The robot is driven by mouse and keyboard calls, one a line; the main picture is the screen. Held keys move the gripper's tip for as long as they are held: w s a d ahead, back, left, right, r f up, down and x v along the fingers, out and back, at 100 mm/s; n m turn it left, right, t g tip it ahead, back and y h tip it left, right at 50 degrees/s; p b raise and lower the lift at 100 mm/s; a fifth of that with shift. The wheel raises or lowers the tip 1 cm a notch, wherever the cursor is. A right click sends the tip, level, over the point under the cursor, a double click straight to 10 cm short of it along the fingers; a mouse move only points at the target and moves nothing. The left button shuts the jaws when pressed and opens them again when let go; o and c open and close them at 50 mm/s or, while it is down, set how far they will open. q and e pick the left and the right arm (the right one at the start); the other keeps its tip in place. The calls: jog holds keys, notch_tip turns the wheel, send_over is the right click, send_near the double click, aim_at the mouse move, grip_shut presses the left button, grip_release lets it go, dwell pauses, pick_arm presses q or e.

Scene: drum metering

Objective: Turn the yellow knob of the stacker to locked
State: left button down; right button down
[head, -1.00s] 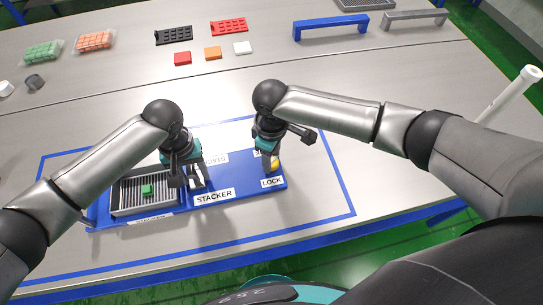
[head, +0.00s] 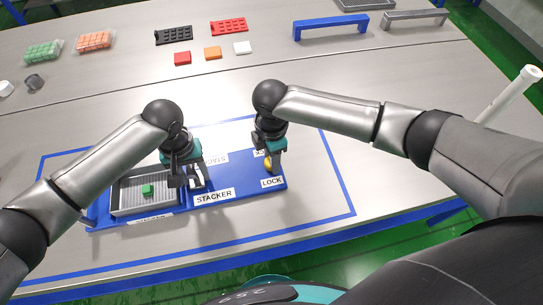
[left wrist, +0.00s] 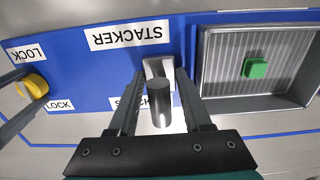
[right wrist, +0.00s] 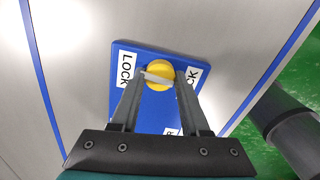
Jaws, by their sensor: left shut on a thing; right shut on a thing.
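The yellow knob (head: 267,163) is at the right end of the blue stacker base (head: 236,190), by the LOCK label (head: 271,182). The right wrist view shows the knob (right wrist: 160,70) with a pale bar across it, tilted slightly. My right gripper (right wrist: 161,80) is shut on the knob, one finger on each side. The fingers partly hide the second label by the knob.
A ribbed grey tray (head: 118,199) with a green block (head: 147,189) is at the stacker's left end. Red, orange and white blocks and black and red racks lie further back. Blue tape outlines the work area; the table right of the knob is clear.

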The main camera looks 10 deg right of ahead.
jog(key=shift+n, duration=0.5)
pick_arm(q)
jog(key=shift+w, duration=0.1)
pick_arm(e)
jog(key=shift+a, duration=0.1)
jog(key=shift+c, duration=1.9)
grip_release()
notch_tip(320, 180, up, 12)
pick_arm(q)
jog(key=shift+c, duration=1.3)
grip_release()
jog(key=shift+a, duration=0.1)
